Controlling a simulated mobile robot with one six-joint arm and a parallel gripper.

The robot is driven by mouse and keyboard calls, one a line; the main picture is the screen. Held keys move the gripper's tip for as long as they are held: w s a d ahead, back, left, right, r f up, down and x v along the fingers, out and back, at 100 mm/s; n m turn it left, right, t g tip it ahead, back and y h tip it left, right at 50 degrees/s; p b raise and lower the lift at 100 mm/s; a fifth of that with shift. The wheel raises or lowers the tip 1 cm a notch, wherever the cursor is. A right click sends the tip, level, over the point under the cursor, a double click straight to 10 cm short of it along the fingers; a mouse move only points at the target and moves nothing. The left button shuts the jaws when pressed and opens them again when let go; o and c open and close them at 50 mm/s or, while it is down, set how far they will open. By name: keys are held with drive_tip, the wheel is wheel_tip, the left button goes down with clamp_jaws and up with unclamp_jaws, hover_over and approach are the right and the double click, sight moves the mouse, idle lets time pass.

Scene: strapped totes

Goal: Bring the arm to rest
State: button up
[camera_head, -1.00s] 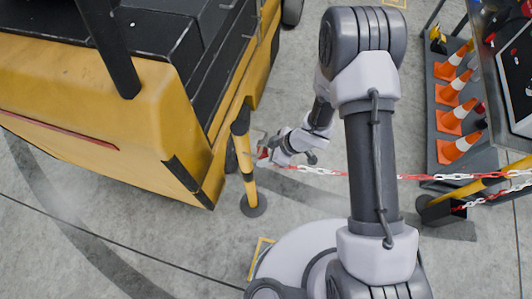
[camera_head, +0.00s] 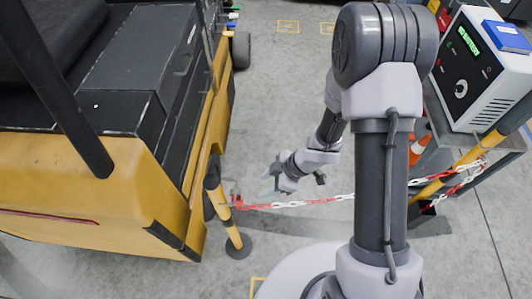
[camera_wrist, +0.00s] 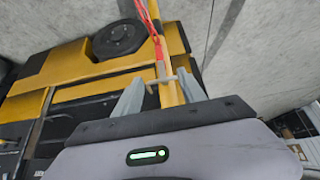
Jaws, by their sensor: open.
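My gripper (camera_head: 270,180) is open and empty. In the head view it hangs above the floor, to the right of the yellow-and-black post (camera_head: 225,212) and apart from it. The red-and-white chain (camera_head: 310,201) runs from the upper part of this post to the right, passing behind my arm in the picture. In the wrist view the two grey fingers (camera_wrist: 161,90) stand apart, with the post (camera_wrist: 168,95) and the red part of the chain (camera_wrist: 155,35) showing beyond them.
A yellow-and-black vehicle (camera_head: 130,170) stands close on the left. On the right are a second yellow-and-black post (camera_head: 455,172), an orange cone (camera_head: 418,148) and a white device (camera_head: 480,75) with a green display. The grey floor behind my gripper is clear.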

drive_tip(key=w+d+r+m+t+h+b, duration=0.35)
drive_tip(key=w+d+r, duration=0.25)
drive_tip(key=w, duration=0.3)
drive_tip(key=s+d+r+m+t+h+b, duration=0.2)
drive_tip(key=d+r+m+t+h+b, duration=0.15)
drive_tip(key=d+r+m, duration=0.6)
drive_tip(key=s+a+r+m+y+b, duration=0.1)
drive_tip(key=s+a+r+m, duration=0.1)
drive_tip(key=s, duration=0.4)
drive_tip(key=s+a+r+m+g+b, duration=0.1)
drive_tip(key=s+a+m+b, duration=0.1)
drive_tip(key=s, duration=0.4)
drive_tip(key=s+a+r+m+y+b, duration=0.1)
drive_tip(key=s+a+r+m+b, duration=0.1)
drive_tip(key=s+m, duration=0.2)
drive_tip(key=shift+s+a+r+m+g+y, duration=0.15)
drive_tip(key=shift+s+r+m+g+y, duration=0.2)
drive_tip(key=shift+s, duration=0.9)
